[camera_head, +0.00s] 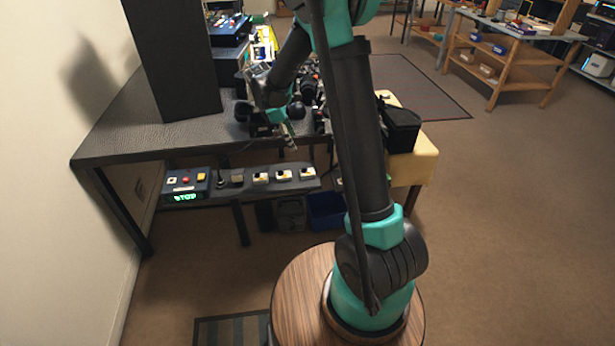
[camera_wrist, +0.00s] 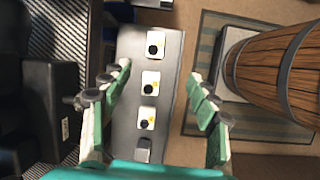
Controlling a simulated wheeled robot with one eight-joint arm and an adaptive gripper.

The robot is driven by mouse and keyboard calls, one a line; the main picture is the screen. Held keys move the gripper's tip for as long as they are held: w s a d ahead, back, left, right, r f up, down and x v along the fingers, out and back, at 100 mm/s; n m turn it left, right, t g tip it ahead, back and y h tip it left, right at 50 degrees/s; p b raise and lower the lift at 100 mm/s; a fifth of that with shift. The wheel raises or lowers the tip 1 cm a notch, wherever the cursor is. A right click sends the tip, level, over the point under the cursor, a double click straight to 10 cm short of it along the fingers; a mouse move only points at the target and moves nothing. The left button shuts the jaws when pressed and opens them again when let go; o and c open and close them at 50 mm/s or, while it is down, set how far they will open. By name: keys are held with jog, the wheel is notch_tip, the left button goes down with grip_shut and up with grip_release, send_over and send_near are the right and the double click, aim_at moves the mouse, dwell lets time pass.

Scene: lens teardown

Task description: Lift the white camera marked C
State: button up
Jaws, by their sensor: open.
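I cannot make out a letter C on anything. Three small white units with round black fronts and yellow marks sit in a row on a dark narrow ledge; in the wrist view they are the upper one (camera_wrist: 155,46), the middle one (camera_wrist: 151,82) and the lower one (camera_wrist: 147,118). The same row shows in the head view, left (camera_head: 261,178), middle (camera_head: 284,176) and right (camera_head: 307,174). Which, if any, is the camera marked C, I cannot tell. My gripper (camera_wrist: 159,70) is open and empty, its fingers spread above the row. In the head view my gripper (camera_head: 289,143) hangs near the table's front edge.
A control box with a green STOP display (camera_head: 186,187) and a small grey unit (camera_head: 237,180) share the ledge (camera_wrist: 133,65). Dark clutter crowds the grey table (camera_head: 150,142) behind my gripper. A tall black panel (camera_head: 175,60) stands at left. Blue bin (camera_head: 325,211) is below.

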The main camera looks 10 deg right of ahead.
jog(key=w+a+f+n, duration=0.1)
jog(key=w+a, duration=0.1)
send_over(306, 170)
jog(key=a, duration=0.3)
jog(key=shift+h, duration=0.3)
jog(key=f, duration=1.1)
jog(key=shift+d+f, duration=0.2)
jog(key=shift+f, duration=0.1)
jog(key=shift+d+x, duration=0.2)
jog(key=shift+x, duration=2.35)
jog(key=shift+s+r, duration=0.1)
jog(key=shift+s, duration=0.05)
jog(key=c, duration=1.3)
